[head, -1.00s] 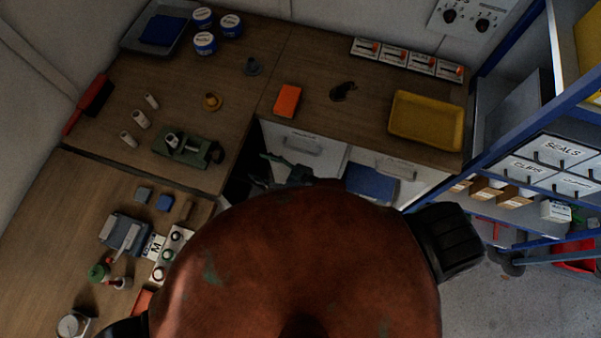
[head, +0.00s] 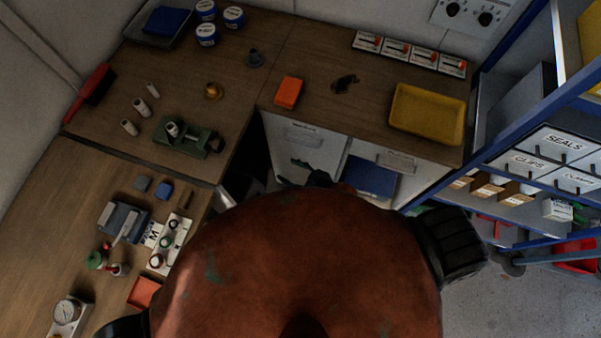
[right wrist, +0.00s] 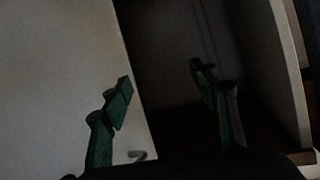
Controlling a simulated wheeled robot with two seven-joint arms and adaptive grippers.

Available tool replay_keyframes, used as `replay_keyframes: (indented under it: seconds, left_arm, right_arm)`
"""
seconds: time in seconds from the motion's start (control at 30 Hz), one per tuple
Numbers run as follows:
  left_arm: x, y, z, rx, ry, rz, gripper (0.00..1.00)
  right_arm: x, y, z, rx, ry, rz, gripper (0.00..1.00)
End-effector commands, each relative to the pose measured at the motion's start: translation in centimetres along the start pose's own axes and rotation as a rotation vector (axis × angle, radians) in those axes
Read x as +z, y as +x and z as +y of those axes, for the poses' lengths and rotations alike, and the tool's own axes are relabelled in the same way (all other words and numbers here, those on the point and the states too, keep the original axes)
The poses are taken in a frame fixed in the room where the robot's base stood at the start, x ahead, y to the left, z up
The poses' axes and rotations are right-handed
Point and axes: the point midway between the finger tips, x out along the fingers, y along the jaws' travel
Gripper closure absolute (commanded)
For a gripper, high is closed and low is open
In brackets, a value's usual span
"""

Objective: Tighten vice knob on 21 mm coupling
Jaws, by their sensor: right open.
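The green vice (head: 204,146) stands on the wooden bench at the left of the head view. A short white coupling (head: 172,129) shows at its left end; I cannot tell whether it is clamped. The knob and size marks are too small to make out. My right gripper (head: 290,171) is in front of the drawer units, well to the right of the vice and partly hidden by my body. In the right wrist view, its two green fingers (right wrist: 161,80) are apart, with nothing between them. My left gripper is out of view.
A yellow tray (head: 428,115) is on the right bench. A blue shelf rack (head: 533,103) bounds the right side.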

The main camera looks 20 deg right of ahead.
Motion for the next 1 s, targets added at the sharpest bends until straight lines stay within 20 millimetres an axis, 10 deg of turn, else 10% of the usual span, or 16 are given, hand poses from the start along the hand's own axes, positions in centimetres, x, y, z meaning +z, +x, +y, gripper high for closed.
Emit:
replay_keyframes:
  seconds: [0.3,0.87,1.0]
  left_arm:
    - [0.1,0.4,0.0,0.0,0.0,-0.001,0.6]
    - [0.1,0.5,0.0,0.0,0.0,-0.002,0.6]
    - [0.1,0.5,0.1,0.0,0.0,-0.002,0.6]
  right_arm:
    - [4.8,-0.1,2.0,0.046,0.015,-0.076,0.45]
    - [6.3,-0.2,2.5,0.058,0.018,-0.101,0.45]
    - [9.3,-0.7,3.6,0.087,0.03,-0.153,0.45]
